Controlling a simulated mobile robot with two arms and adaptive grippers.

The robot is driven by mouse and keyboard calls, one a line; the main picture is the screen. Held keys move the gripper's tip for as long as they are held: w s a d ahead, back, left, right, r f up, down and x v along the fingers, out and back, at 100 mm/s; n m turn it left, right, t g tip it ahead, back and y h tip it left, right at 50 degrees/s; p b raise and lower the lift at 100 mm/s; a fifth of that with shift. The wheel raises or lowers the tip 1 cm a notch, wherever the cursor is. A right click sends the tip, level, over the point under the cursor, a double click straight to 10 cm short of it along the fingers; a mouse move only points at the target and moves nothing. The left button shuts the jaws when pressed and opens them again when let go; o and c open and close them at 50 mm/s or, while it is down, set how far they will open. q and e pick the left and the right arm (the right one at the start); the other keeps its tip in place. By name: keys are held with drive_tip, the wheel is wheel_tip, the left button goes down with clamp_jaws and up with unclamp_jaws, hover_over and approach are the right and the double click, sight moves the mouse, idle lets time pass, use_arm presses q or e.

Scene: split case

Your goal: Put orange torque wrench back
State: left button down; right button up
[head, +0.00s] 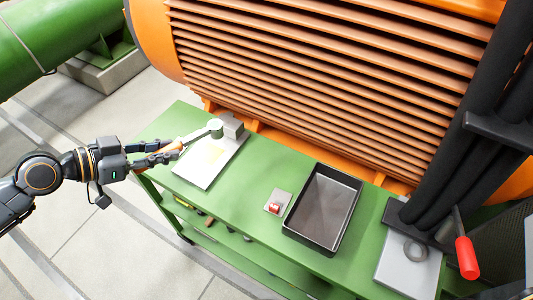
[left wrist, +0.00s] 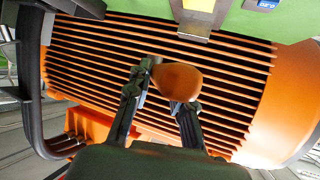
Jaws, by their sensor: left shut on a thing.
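The orange torque wrench (head: 175,145) is in my left gripper (head: 163,154) at the left end of the green bench. My left gripper is shut on its orange handle. A pale shaft runs from the handle toward a round grey piece (head: 215,128) above a light plate (head: 196,177); I cannot tell whether they touch. In the left wrist view the rounded orange handle end (left wrist: 178,80) shows between the fingers of the left gripper (left wrist: 160,95), and the fingers hide part of it. My right gripper is not in view.
A black open tray (head: 287,222) stands mid-bench, beside a small plate with a red part (head: 274,207). A grey plate (head: 395,275) with a ring and a red-handled tool (head: 466,258) are at right. The large orange finned housing (head: 320,85) rises behind the green bench (head: 245,180).

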use_arm(q)
drive_tip(key=shift+w+r, duration=0.15)
drive_tip(key=s+p+x, duration=0.1)
drive_tip(key=x, duration=0.4)
drive_tip(key=s+f+p+x, duration=0.1)
drive_tip(key=x, duration=0.3)
drive_tip(key=s+d+p+x, duration=0.1)
drive_tip(key=x, duration=0.4)
drive_tip(key=shift+w+d+f, duration=0.15)
drive_tip(key=shift+d+f, duration=0.15)
drive_tip(key=shift+f, duration=0.15)
drive_tip(key=shift+w+d+f, duration=0.15)
drive_tip(key=shift+d+f, duration=0.2)
drive_tip(key=shift+f, duration=0.15)
wheel_tip(320, 180, down, 3)
drive_tip(key=shift+d+f+p, duration=0.15)
drive_tip(key=shift+d+p, duration=0.05)
drive_tip(key=shift+p, duration=0.15)
drive_tip(key=shift+f, duration=0.15)
